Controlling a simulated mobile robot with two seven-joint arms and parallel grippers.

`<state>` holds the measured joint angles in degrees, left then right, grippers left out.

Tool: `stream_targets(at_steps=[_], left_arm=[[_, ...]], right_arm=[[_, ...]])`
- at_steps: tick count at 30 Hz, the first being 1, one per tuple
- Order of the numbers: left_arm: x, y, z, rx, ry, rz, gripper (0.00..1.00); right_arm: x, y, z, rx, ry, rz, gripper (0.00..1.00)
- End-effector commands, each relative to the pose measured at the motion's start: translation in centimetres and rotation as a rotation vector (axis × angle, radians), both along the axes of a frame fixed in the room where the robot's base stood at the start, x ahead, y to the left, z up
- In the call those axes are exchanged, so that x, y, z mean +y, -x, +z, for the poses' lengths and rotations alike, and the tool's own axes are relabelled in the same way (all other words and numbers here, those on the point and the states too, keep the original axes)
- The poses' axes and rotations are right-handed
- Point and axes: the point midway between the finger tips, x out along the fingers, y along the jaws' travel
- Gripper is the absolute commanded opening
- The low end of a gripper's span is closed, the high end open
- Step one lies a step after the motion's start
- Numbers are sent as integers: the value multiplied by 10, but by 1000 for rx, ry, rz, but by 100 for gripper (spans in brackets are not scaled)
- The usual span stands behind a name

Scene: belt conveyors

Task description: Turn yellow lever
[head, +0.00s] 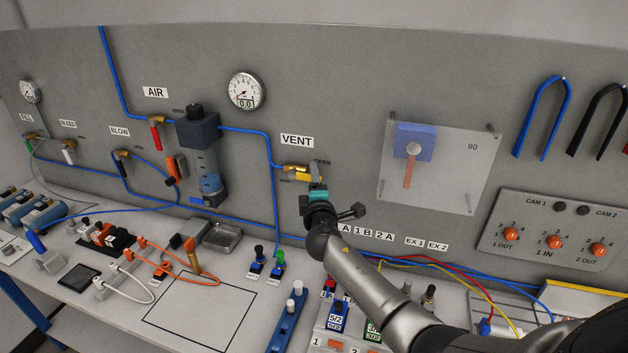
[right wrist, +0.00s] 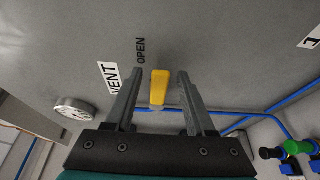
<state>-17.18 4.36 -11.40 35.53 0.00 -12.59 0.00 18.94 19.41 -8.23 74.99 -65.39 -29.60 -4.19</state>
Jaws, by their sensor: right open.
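The yellow lever (head: 303,175) sits on the brass vent valve on the grey wall panel, just below the VENT label (head: 297,141). My right gripper (head: 317,178) is at the lever's right end, in front of the panel. In the right wrist view the yellow lever (right wrist: 159,88) lies between the two open fingers (right wrist: 162,76), with a visible gap on each side. The OPEN mark (right wrist: 141,51) shows beside it. Part of the lever is hidden by the gripper in the head view. My left gripper is not in view.
A blue pipe (head: 274,215) runs down left of the valve. A gauge (head: 245,91) and an air filter unit (head: 202,165) are on the panel to the left. A clear plate (head: 448,185) stands off to the right. Blocks and fittings crowd the bench below.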

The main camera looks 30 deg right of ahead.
Motion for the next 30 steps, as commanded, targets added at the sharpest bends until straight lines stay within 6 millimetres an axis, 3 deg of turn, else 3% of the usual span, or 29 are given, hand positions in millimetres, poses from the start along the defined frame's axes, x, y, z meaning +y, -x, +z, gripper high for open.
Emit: stream_targets(at_steps=[7, 22, 30], left_arm=[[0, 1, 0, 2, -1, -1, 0], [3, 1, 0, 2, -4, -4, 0], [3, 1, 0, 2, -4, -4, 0]], right_arm=[[0, 0, 0, 0, 0, 0, 55], [0, 0, 0, 0, 0, 0, 0], [0, 0, 0, 0, 0, 0, 0]])
